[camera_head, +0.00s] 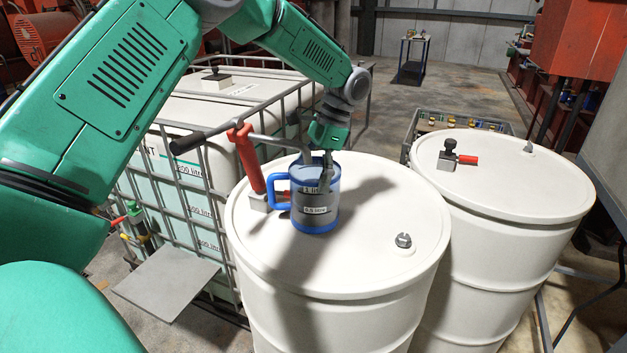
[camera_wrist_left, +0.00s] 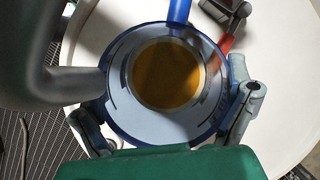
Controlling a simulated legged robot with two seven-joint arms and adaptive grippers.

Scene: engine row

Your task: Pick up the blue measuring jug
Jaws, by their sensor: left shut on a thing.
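The blue measuring jug (camera_head: 315,212) is a grey cylinder with blue rims, a blue handle on its left and white volume labels. It is upright at the top of the near white drum (camera_head: 370,262); I cannot tell whether its base touches the lid. My left gripper (camera_head: 327,170) reaches down from above and is shut on the jug's upper part. In the left wrist view, the gripper's fingers (camera_wrist_left: 165,125) sit on either side of the jug (camera_wrist_left: 122,62), and a brownish round area shows inside it. My right gripper is not in view.
A second white drum (camera_head: 510,190) is close on the right. A caged white tank (camera_head: 185,190) stands behind and left. The drum lid's front is clear except for a small bung (camera_head: 403,240).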

